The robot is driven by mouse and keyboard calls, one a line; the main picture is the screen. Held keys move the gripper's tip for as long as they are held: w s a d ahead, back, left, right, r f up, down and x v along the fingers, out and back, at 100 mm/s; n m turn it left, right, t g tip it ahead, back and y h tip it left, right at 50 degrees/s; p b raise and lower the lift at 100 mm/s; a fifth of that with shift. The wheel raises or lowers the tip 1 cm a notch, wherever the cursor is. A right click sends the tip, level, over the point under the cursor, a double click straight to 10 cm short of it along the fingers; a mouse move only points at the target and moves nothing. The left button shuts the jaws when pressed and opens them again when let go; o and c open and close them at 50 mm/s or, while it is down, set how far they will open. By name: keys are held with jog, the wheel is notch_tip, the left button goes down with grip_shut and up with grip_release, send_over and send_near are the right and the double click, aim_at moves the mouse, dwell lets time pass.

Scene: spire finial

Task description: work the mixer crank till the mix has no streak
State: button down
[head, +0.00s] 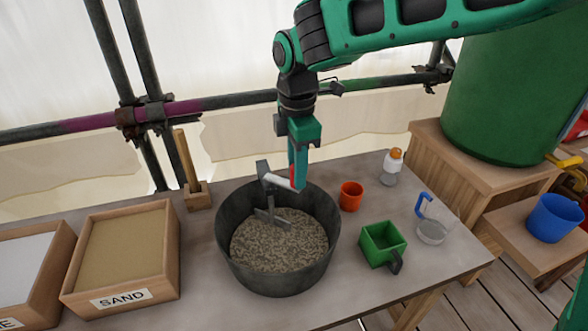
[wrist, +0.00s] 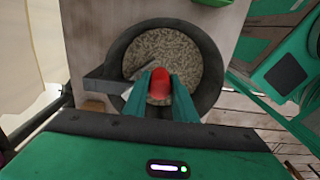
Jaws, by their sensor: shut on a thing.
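A dark round mixing tub (head: 235,250) stands on the table and holds a speckled mix (head: 280,240) of light and dark grains. The mix (wrist: 180,62) looks mottled in the wrist view too. A grey metal crank (head: 265,180) is mounted at the tub's back rim, with a paddle reaching down into the mix. My gripper (head: 297,184) is above the tub's back edge, shut on the crank's red knob (wrist: 159,84). In the wrist view the knob sits between the two green fingers. In the head view the fingers mostly hide it.
A sand box (head: 122,297) and a box of white powder (head: 20,262) stand left of the tub. An orange cup (head: 351,195), a green scoop box (head: 382,243), a clear jug (head: 432,232) and a bottle (head: 392,167) stand to its right. A wooden-handled tool (head: 186,160) stands behind left.

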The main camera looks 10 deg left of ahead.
jog(key=c, duration=1.5)
grip_release()
jog(key=shift+d, duration=0.1)
jog(key=shift+o, duration=0.2)
notch_tip(320, 180, up, 11)
jog(key=shift+f, duration=0.1)
